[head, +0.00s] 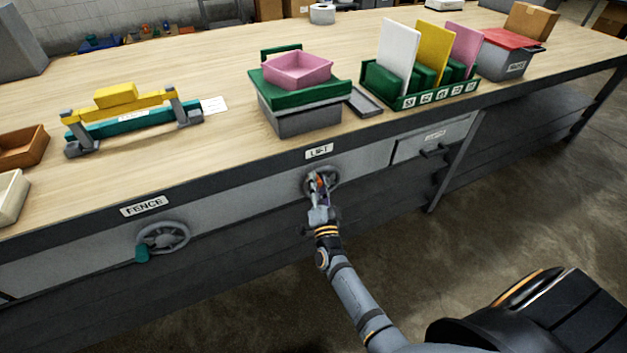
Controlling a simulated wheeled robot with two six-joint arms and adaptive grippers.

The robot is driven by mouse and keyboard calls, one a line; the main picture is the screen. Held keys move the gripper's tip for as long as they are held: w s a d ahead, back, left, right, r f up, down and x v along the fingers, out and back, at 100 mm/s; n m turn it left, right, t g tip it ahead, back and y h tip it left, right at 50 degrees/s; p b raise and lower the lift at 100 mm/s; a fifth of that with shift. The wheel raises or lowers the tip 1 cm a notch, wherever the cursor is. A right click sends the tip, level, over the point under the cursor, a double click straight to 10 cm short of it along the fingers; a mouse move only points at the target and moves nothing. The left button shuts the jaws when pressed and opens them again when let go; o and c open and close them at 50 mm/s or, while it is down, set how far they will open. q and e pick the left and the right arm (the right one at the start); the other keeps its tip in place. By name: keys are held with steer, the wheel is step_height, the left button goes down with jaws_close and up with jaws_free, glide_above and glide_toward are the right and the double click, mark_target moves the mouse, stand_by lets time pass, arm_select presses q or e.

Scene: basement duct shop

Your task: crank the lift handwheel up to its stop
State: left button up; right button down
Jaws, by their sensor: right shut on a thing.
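The lift handwheel (333,177) is on the bench's front panel, under the label "LIFT" (319,152). My right gripper (319,182) is at the left part of this wheel, shut on its handle; a small orange-red bit shows between the fingers. The gripper hides much of the wheel. Above on the bench stands the lift (300,122), a grey base with a green platform (330,96) carrying a pink tray (297,70). The platform sits close above the base. My left gripper is not in view.
A second handwheel (163,238) labelled "FENCE" (145,206), with a teal knob, is to the left. A yellow and teal fence fixture (130,122) stands on the bench. A green rack (432,92) with coloured panels and a red-lidded grey box (505,60) stand right. A drawer (432,138) is below them.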

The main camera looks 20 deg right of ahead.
mark_target(337, 174)
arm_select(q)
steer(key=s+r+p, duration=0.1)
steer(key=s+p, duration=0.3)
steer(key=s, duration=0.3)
arm_select(e)
steer(key=d+m+g+p, duration=0.1)
steer(key=d+m+p, duration=0.1)
steer(key=m, duration=0.2)
steer(key=d+m+g+p, duration=0.2)
steer(key=m, duration=0.2)
steer(key=d+r+m+g+p, duration=0.1)
steer(key=d+m+p, duration=0.1)
steer(key=m, duration=0.2)
steer(key=shift+w+d, duration=0.1)
steer(key=shift+d, duration=0.05)
arm_select(q)
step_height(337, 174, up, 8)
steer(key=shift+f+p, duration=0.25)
steer(key=shift+p, duration=0.2)
arm_select(e)
steer(key=d+f+m+g+y, duration=0.2)
steer(key=f+m+y, duration=0.3)
steer(key=m, duration=0.4)
steer(key=shift+d+f+m+g, duration=0.3)
steer(key=shift+d+f+m, duration=0.1)
steer(key=shift+d+f, duration=0.2)
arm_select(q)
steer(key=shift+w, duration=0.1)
arm_select(e)
steer(key=shift+f, duration=0.15)
